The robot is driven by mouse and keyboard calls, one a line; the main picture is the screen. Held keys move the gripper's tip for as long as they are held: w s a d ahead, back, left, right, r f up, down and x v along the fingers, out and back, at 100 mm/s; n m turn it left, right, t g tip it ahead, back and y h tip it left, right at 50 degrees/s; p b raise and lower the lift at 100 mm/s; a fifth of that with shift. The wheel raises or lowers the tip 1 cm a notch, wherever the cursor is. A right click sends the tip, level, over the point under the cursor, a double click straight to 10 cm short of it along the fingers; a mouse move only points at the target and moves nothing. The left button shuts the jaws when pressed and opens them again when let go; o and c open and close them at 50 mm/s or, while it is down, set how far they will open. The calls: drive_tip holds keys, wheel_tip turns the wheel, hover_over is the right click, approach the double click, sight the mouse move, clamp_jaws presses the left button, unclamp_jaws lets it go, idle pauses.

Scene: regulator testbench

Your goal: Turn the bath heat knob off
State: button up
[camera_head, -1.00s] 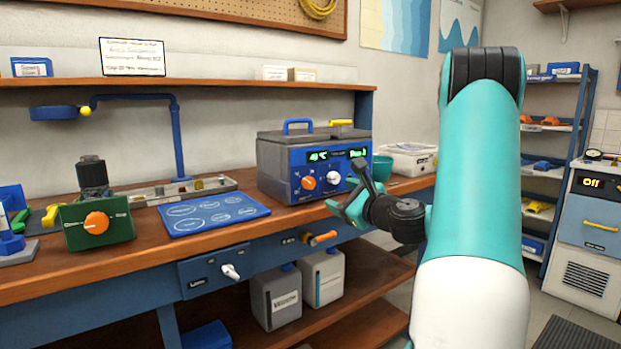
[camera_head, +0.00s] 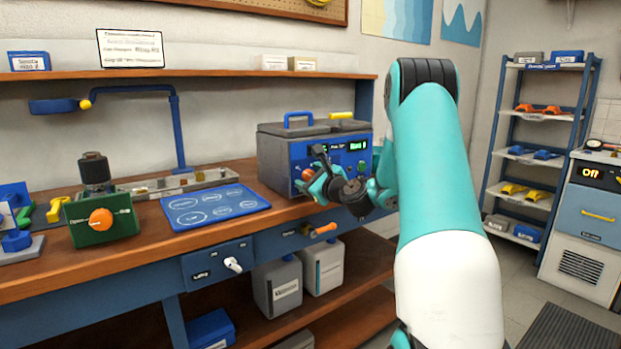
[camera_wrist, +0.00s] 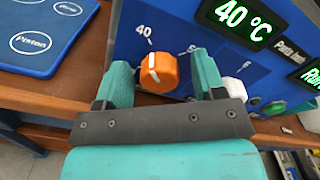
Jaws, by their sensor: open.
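The bath (camera_head: 277,159) is a grey box with a blue front panel and lit displays, standing on the bench. Its orange heat knob (camera_wrist: 158,72) shows in the wrist view with its white pointer line near the "40" mark. In the head view the orange knob (camera_head: 308,174) is partly hidden by my gripper (camera_head: 320,172). My gripper also shows in the wrist view (camera_wrist: 160,84), open, with one finger on each side of the orange knob. Whether the fingers touch it I cannot tell. A white knob (camera_wrist: 234,87) sits just right of the right finger.
A blue mat (camera_head: 215,206) with labelled outlines lies left of the bath. A green box with an orange knob (camera_head: 101,219) stands further left. An orange handle (camera_head: 322,229) and a white lever (camera_head: 232,264) stick out from the bench front.

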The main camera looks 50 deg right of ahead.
drive_tip(key=c, duration=0.9)
drive_tip(key=shift+n, duration=0.3)
drive_tip(key=n+b, duration=0.2)
drive_tip(key=n, duration=0.1)
drive_tip(key=shift+f+n, duration=0.1)
drive_tip(key=shift+n, duration=0.2)
drive_tip(key=n+b, duration=0.3)
drive_tip(key=n, duration=0.1)
drive_tip(key=n+b, duration=0.4)
drive_tip(key=n, duration=0.1)
drive_tip(key=shift+n, duration=0.4)
drive_tip(key=shift+n+b, duration=1.85)
drive_tip(key=shift+n, duration=0.05)
